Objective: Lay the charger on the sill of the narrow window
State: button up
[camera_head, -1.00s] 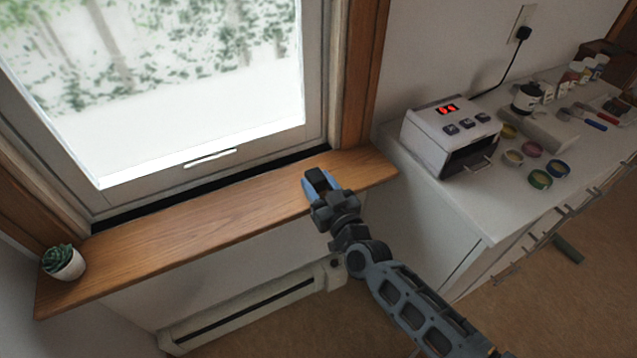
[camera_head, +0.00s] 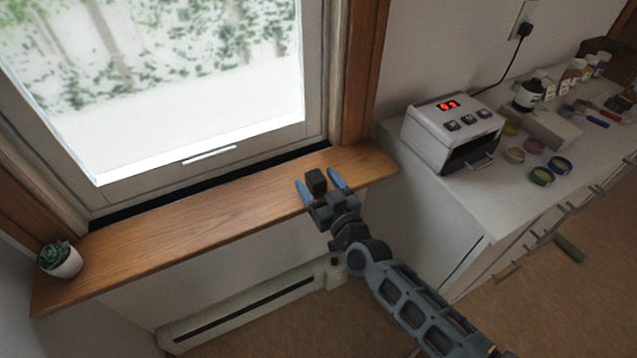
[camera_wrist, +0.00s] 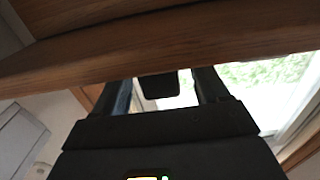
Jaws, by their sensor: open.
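The charger (camera_head: 316,180) is a small black block at the right part of the wooden window sill (camera_head: 205,222). It appears to rest on the sill near its front edge, though its underside is hidden. My gripper (camera_head: 319,187) is open around it, with a blue finger on either side and a visible gap to each. In the wrist view the charger (camera_wrist: 160,88) shows as a dark block between the spread fingers, and the sill (camera_wrist: 150,48) crosses the upper part of the picture.
A potted succulent (camera_head: 61,260) stands at the sill's left end. A white device with a red display (camera_head: 452,135) and several small round tubs stand on the white cabinet (camera_head: 455,208) to the right. The sill's middle is clear. A heater (camera_head: 245,308) runs low along the wall.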

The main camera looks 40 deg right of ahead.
jog(key=v, duration=0.7)
jog(key=shift+s, duration=0.35)
jog(key=shift+a, duration=0.15)
dwell(0.4)
